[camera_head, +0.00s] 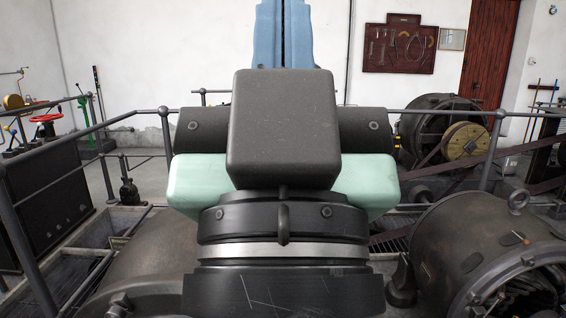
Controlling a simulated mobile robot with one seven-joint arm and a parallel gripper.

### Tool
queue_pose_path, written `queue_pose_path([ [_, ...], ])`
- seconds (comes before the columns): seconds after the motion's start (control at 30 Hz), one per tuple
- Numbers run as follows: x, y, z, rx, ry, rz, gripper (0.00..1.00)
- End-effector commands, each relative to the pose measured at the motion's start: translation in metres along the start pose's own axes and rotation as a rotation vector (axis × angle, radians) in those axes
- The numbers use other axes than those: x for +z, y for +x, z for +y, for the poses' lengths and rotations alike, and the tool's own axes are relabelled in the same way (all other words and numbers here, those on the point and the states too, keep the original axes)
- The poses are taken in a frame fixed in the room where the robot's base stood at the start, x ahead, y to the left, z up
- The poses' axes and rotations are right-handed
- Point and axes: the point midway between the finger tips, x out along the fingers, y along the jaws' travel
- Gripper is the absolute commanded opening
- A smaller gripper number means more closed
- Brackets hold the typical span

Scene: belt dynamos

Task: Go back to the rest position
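My own arm fills the middle of the head view, with dark blocks, pale green side parts and an upright blue part reaching the top edge. My gripper is not in view, so its opening and anything in it cannot be seen. The arm hides much of what lies straight ahead.
A dark dynamo (490,255) stands close at right. Another dynamo (432,118) with a yellowish pulley (465,145) and belts is farther back. Metal railings (105,185) run on both sides. A tool board (400,46) hangs on the white wall beside a red door (491,50).

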Motion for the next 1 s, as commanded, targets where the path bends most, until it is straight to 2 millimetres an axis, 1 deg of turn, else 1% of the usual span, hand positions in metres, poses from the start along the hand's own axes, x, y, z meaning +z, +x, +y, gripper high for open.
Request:
queue_pose_path([
  [0.03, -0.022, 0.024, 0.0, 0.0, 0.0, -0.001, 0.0],
  [0.3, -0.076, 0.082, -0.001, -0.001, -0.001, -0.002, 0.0],
  [0.43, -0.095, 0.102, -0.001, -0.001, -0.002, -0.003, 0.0],
  [0.5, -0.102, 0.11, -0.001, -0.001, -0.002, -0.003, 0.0],
  [0.6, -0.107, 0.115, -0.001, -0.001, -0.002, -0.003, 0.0],
  [1.0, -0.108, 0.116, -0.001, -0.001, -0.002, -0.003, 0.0],
])
